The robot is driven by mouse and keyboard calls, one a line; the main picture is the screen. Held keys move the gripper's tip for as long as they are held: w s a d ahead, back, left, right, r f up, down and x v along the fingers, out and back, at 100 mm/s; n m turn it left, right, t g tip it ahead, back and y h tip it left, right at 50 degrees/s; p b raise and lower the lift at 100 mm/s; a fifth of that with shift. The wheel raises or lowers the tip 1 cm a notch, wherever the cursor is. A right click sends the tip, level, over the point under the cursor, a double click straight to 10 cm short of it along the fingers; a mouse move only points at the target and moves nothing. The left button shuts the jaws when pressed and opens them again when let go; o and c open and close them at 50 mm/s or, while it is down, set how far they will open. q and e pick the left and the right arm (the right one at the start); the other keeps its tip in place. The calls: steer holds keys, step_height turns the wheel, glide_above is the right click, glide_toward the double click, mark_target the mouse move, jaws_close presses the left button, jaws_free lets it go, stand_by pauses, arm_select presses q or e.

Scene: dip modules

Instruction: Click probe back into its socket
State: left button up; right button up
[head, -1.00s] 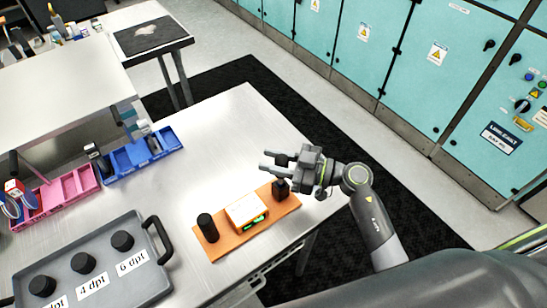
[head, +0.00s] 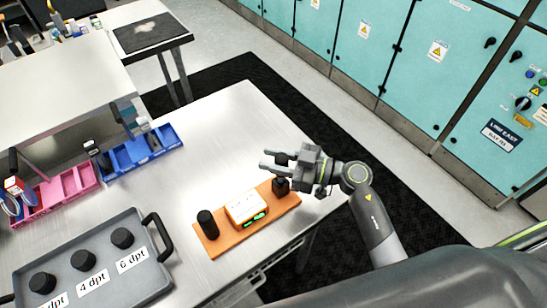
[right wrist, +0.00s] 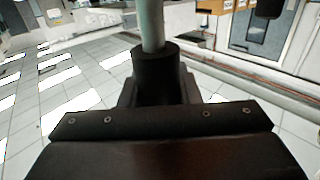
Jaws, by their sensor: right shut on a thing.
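My right gripper (head: 272,161) is above the right end of an orange board (head: 208,244), its fingers pointing left. It is shut on a probe; in the right wrist view the probe shows as a dark collar (right wrist: 157,72) with a pale grey rod (right wrist: 152,25). Its tip is hard to make out in the head view. On the board stand a black cylinder (head: 207,224) at the left, a white and orange device (head: 245,205) with a green display in the middle, and a small black block (head: 281,187) at the right, below the gripper. I cannot tell which is the socket. My left gripper is out of view.
A grey tray (head: 185,285) with several black knobs and dpt labels lies at the lower left. Pink (head: 62,190) and blue (head: 140,157) bins stand behind it. The metal table (head: 220,130) is clear behind the board. Its right edge is close to the gripper.

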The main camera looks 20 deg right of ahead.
steer(key=shift+f+b, duration=0.7)
steer(key=shift+f, duration=1.2)
steer(key=shift+c, duration=0.5)
steer(key=o, duration=1.7)
step_height(320, 180, up, 9)
steer(key=p, duration=0.8)
steer(key=shift+p, duration=0.35)
stand_by(0.3)
